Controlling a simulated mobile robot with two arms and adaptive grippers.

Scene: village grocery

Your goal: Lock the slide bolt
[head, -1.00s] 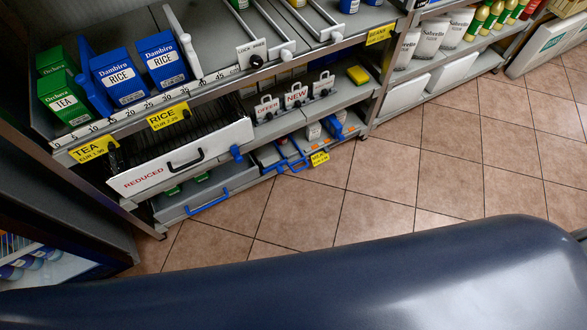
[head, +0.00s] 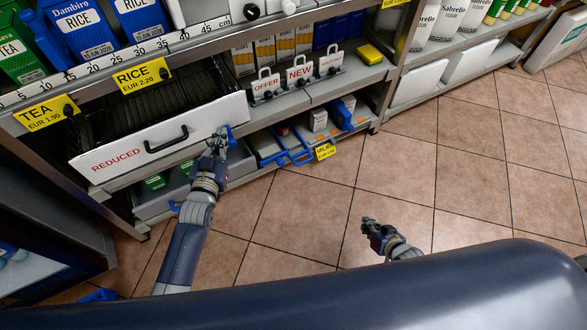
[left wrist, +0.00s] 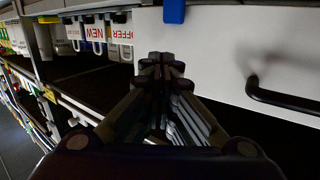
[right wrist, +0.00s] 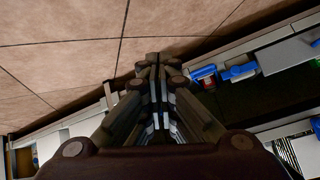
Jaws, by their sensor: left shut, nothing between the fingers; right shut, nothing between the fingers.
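A white drawer front marked REDUCED (head: 110,157), with a black handle, is on the shelf unit at left. A small blue piece (head: 231,136), which looks like the slide bolt, sits at its right end; its exact position is hard to tell. It also shows at the top of the left wrist view (left wrist: 174,11). My left gripper (head: 219,133) is shut and empty, right beside the blue piece and partly covering it. Whether they touch is unclear. My right gripper (head: 371,228) is shut and empty, over the open floor.
Price tags for tea (head: 46,112) and rice (head: 142,76) hang above the drawer. Small hooked signs (head: 298,84) stand on the shelf to its right. Blue-handled trays (head: 290,155) are below. The tiled floor (head: 310,205) at right is clear.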

